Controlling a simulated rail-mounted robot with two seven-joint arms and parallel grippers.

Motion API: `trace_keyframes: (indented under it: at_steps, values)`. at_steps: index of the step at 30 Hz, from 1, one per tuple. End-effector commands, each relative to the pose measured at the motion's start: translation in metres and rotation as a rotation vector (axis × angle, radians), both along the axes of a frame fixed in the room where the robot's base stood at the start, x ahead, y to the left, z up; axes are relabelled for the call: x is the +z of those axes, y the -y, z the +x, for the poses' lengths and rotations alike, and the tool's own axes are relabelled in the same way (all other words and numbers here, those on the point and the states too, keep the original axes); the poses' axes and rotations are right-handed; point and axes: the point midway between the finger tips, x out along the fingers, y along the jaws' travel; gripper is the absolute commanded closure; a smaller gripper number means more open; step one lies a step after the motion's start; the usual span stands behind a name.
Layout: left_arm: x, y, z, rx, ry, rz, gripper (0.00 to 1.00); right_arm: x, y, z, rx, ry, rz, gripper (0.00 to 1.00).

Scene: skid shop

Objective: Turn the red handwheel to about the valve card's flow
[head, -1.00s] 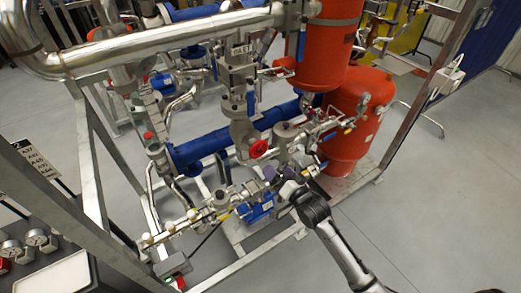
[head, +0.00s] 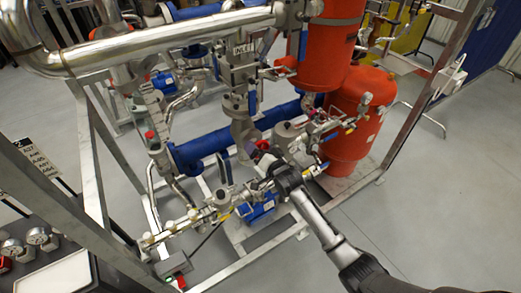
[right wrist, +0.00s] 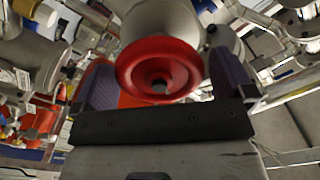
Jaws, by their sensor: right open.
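The red handwheel (right wrist: 160,72) fills the middle of the right wrist view, on the end of a grey valve body (right wrist: 158,22). My right gripper (right wrist: 165,85) is open, with one purple finger pad on each side of the wheel. Whether the pads touch the rim cannot be told. In the head view my right gripper (head: 256,158) reaches in from the lower right to the valve in the middle of the skid. It covers most of the handwheel there; only a bit of red (head: 262,145) shows. No valve card can be made out for certain. My left gripper is not in view.
Blue pipe (head: 205,148) and small valves crowd the area around the wheel. Red tanks (head: 352,125) stand to the right. A steel frame post (head: 88,140) and a gauge panel (head: 40,240) are at the left. Open floor (head: 440,190) lies to the right.

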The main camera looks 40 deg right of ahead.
Motion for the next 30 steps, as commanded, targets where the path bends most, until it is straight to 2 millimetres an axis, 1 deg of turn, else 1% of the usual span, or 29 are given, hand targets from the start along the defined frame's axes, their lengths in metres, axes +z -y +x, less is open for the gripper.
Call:
trace_keyframes:
  at_steps: [6,18,19,26,30]
  values:
    - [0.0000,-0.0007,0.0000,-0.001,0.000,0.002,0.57,-0.0001,0.0000,0.0000,0.000,0.000,0.000,0.01]
    - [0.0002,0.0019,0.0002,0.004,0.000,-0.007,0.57,-0.0004,-0.0001,-0.0003,0.001,-0.001,0.000,0.39]
    - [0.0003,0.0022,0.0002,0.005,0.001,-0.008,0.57,-0.0004,-0.0001,-0.0003,0.001,-0.001,0.000,0.41]
    - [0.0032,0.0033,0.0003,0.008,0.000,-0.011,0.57,0.0006,-0.0002,-0.0003,0.001,-0.004,-0.026,0.41]
    - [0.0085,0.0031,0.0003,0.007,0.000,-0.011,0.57,0.0014,-0.0003,-0.0003,0.000,-0.013,-0.088,0.41]
